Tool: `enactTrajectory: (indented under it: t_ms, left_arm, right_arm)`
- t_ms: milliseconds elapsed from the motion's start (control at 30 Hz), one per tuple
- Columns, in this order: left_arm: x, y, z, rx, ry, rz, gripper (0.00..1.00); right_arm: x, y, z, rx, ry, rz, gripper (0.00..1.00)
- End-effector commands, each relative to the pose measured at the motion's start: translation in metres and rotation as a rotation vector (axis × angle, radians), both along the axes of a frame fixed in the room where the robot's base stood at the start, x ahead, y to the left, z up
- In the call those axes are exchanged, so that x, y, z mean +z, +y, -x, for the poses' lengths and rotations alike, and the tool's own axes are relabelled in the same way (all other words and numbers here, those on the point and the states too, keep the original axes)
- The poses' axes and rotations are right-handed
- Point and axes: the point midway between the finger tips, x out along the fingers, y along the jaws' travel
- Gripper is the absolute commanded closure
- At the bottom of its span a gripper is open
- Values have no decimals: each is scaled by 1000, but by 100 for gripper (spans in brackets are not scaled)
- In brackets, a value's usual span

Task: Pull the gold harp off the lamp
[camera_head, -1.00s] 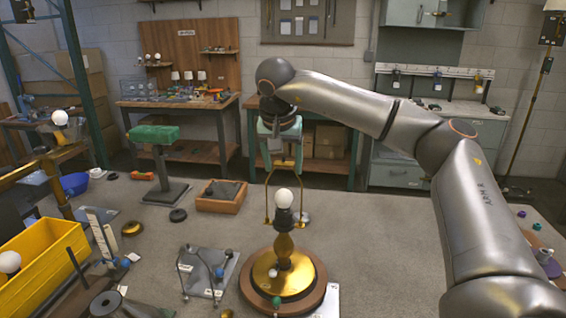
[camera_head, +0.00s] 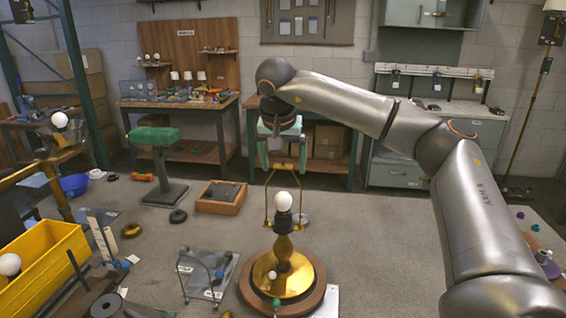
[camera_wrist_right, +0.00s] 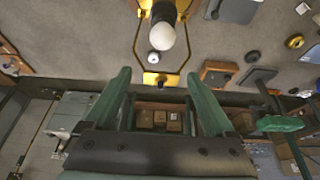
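The lamp has a brass body and a round wooden base (camera_head: 316,303), and stands upright on the table. Its white bulb (camera_head: 283,201) points up and also shows in the right wrist view (camera_wrist_right: 162,35). The gold harp (camera_head: 267,205) stands around the bulb, its lower ends beside the socket. In the right wrist view the harp's top (camera_wrist_right: 155,79) lies ahead of and between my green fingers. My right gripper (camera_head: 283,164) is open at the harp's top, with no finger visibly touching it. My left gripper is not in view.
A wire-frame part on a clear plate (camera_head: 205,275) lies left of the lamp. A yellow bin (camera_head: 42,262) stands at the left. A wooden tray (camera_head: 220,198) and a green-topped stand (camera_head: 155,137) are behind. The table right of the lamp is mostly clear.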

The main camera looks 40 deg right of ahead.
Motion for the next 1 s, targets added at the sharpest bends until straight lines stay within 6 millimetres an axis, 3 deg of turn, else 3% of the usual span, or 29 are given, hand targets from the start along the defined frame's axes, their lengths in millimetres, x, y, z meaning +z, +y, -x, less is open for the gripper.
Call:
enactTrajectory:
  t_ms: [367, 467, 800, 1000]
  left_arm:
    - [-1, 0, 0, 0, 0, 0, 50]
    - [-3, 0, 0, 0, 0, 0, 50]
    - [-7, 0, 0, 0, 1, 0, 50]
    - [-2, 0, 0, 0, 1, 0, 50]
  right_arm:
    - [6, 3, 1, 3, -1, -1, 6]
    - [18, 8, 4, 4, -1, -1, 6]
    - [86, 29, 21, 3, -2, 0, 6]
    - [111, 37, 28, 3, -1, -1, 6]
